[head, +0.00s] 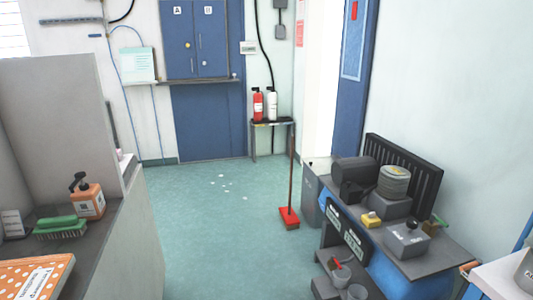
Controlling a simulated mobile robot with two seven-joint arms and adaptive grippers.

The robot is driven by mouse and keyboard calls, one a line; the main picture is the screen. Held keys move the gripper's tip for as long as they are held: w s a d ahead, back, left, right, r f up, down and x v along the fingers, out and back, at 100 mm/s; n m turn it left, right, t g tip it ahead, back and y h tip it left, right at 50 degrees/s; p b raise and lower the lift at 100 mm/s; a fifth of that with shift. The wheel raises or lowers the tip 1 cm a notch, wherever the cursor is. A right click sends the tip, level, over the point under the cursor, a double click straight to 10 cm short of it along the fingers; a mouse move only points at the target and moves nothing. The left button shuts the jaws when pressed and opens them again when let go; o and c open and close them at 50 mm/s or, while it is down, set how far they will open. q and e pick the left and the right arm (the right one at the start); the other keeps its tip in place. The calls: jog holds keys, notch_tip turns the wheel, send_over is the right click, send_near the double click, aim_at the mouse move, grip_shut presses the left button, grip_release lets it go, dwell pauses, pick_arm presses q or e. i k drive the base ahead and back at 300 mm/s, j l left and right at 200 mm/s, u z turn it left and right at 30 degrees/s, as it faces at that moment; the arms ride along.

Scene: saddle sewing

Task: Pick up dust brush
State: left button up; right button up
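A green brush (60,227) with pale bristles lies on the grey counter at the left, in front of an orange pump bottle. A red broom-like brush (289,217) with a long brown handle stands upright on the floor near the middle. I cannot tell from the picture which of these is the dust brush. Neither of my grippers shows in the head view.
The grey counter (100,250) also holds the orange pump bottle (88,201) and an orange dotted box (30,280). A cluttered workbench (445,255) stands at the right.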

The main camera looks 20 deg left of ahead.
aim_at(64, 225)
jog(key=i+u, duration=0.2)
jog(key=u, duration=0.25)
jog(key=i+l+u, duration=0.15)
jog(key=u, duration=0.3)
jog(key=i+l+u, duration=0.15)
jog(key=u, duration=0.3)
jog(key=i+l+u, duration=0.3)
jog(key=u, duration=0.2)
jog(key=i+l+u, duration=0.25)
jog(key=l+u, duration=0.2)
jog(key=i+l+u, duration=0.2)
jog(key=l, duration=0.2)
jog(key=l+u, duration=0.2)
jog(key=l, duration=0.25)
jog(key=i+l+u, duration=0.2)
jog(key=l, duration=0.25)
jog(key=k, duration=0.05)
